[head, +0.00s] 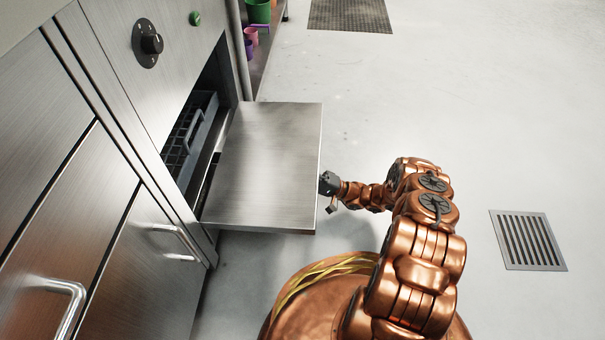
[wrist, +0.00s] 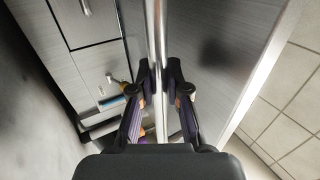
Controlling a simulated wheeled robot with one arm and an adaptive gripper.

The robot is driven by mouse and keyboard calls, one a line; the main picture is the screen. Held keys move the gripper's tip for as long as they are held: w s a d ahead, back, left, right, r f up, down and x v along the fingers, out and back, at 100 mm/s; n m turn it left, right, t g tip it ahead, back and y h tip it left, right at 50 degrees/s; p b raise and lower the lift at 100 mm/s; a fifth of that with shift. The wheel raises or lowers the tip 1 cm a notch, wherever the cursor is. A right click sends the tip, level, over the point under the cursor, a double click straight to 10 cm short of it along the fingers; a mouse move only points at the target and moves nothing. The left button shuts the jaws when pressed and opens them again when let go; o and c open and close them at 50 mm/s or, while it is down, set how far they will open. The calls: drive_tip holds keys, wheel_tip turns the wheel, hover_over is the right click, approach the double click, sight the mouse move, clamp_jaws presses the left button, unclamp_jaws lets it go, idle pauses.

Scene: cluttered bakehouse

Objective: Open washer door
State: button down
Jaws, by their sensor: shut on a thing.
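The washer door (head: 262,165) is a brushed steel panel. It is folded down and lies about level, out from the front of the washer (head: 178,60), with the opening behind it exposed. My gripper (head: 328,184) is at the door's outer edge. In the wrist view my gripper (wrist: 160,85) has its two fingers on either side of a shiny bar handle (wrist: 155,35), shut on it, beside the door panel (wrist: 215,50). The handle is hidden in the head view.
A dark wire rack (head: 185,140) sits inside the opening. Steel cupboards with handles (head: 170,236) stand at the left. Green and purple buckets (head: 257,12) are on a shelf beyond. The floor to the right is clear, with a flat drain grate (head: 528,240) and a dark mat (head: 350,15).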

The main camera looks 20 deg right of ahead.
sight(303, 159)
drive_tip(key=c, duration=1.1)
unclamp_jaws()
drive_tip(key=shift+c, duration=0.2)
drive_tip(key=shift+r, duration=0.1)
drive_tip(key=shift+d+r, duration=0.1)
drive_tip(key=shift+r, duration=4.85)
drive_tip(key=s+d+f+p, duration=0.1)
drive_tip(key=d+f, duration=0.3)
drive_tip(key=f, duration=0.3)
drive_tip(key=shift+s+d+f, duration=0.25)
drive_tip(key=shift+s, duration=0.15)
